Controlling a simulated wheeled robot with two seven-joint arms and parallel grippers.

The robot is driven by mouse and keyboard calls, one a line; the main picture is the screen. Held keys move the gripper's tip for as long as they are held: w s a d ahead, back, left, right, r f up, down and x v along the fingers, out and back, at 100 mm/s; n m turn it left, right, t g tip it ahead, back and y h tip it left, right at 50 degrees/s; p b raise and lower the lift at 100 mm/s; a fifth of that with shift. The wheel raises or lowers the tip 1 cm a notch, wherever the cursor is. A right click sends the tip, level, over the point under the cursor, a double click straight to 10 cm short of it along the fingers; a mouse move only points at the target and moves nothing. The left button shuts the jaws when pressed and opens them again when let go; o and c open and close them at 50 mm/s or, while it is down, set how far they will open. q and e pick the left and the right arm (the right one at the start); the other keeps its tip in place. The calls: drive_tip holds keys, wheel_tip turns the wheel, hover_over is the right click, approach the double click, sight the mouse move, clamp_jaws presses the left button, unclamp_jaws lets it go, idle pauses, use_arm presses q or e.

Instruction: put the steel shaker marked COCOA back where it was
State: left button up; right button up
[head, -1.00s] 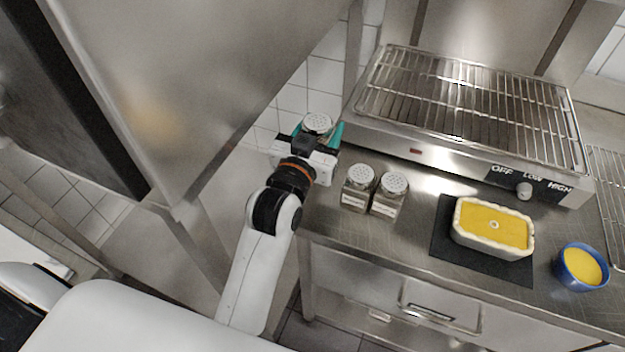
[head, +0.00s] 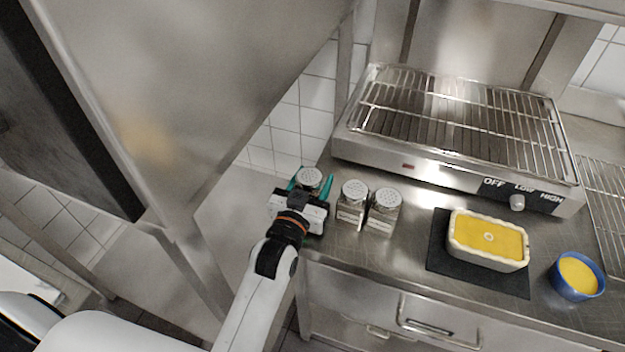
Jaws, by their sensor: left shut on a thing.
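A steel shaker with a perforated lid (head: 309,180) is between the teal fingers of my left gripper (head: 311,184), which is shut on it. The gripper covers its body and I cannot read any label. Two similar shakers stand upright on the steel counter just to the right: a nearer-left one (head: 351,205) and one beside it (head: 383,211). Both have pale labels too small to read. The held shaker is at the counter's left end, left of these two; whether it touches the counter cannot be told. My right gripper is not in view.
A grill (head: 455,128) with a wire rack stands behind the shakers. A white dish of yellow food (head: 487,240) sits on a dark mat (head: 452,270), with a blue bowl (head: 577,277) to its right. A large steel panel (head: 190,90) rises at the left.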

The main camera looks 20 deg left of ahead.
use_arm(q)
drive_tip(key=o, duration=0.6)
drive_tip(key=shift+f, duration=0.15)
drive_tip(key=o, duration=0.4)
drive_tip(key=shift+o, duration=0.2)
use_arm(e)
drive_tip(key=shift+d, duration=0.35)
use_arm(q)
drive_tip(key=s+b, duration=0.1)
drive_tip(key=s, duration=1.1)
drive_tip(key=shift+a+r+b, duration=0.2)
drive_tip(key=shift+b, duration=0.15)
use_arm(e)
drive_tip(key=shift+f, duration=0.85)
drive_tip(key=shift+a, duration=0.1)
